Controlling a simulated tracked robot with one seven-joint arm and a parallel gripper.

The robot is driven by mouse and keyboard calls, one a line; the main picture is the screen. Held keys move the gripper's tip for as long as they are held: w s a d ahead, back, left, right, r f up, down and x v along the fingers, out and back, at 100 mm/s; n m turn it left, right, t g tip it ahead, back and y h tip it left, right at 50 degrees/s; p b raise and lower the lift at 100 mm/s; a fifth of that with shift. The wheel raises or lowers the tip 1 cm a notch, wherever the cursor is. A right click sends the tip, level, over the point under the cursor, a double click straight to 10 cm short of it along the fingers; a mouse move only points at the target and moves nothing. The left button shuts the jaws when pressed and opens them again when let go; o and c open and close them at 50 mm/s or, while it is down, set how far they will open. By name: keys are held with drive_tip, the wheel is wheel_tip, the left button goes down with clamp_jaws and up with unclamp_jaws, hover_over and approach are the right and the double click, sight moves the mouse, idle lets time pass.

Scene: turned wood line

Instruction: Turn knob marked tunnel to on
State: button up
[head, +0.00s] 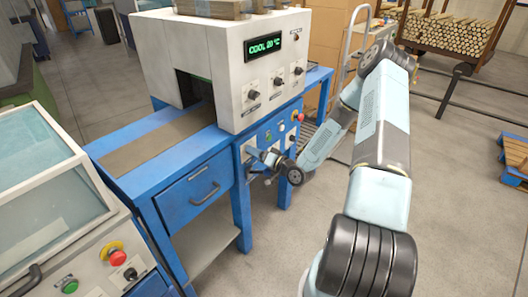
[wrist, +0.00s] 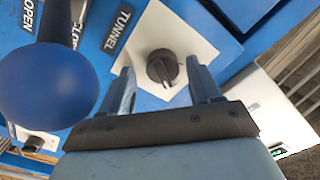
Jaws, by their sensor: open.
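The knob marked tunnel (wrist: 162,68) is black and round with a raised grip bar. It sits on a white plate (wrist: 150,33) on a blue panel, beside a black label reading TUNNEL (wrist: 118,28). My gripper (wrist: 159,72) is open in the wrist view, its two fingers on either side of the knob with a gap visible around it. I cannot tell whether the fingertips touch the plate. In the head view my gripper (head: 266,160) is at the blue panel's front, where it hides most of the knob.
A large blue ball handle (wrist: 47,85) stands close left of my gripper, near OPEN and CLOSE labels. The white tunnel machine (head: 215,60) above has more knobs and a display (head: 263,46) reading COOL 20 °C. A drawer (head: 195,190) sits left of my gripper.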

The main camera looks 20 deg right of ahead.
drive_tip(key=v, duration=1.3)
drive_tip(key=shift+s+d, duration=0.25)
drive_tip(key=shift+s, duration=0.1)
drive_tip(key=shift+w, duration=0.1)
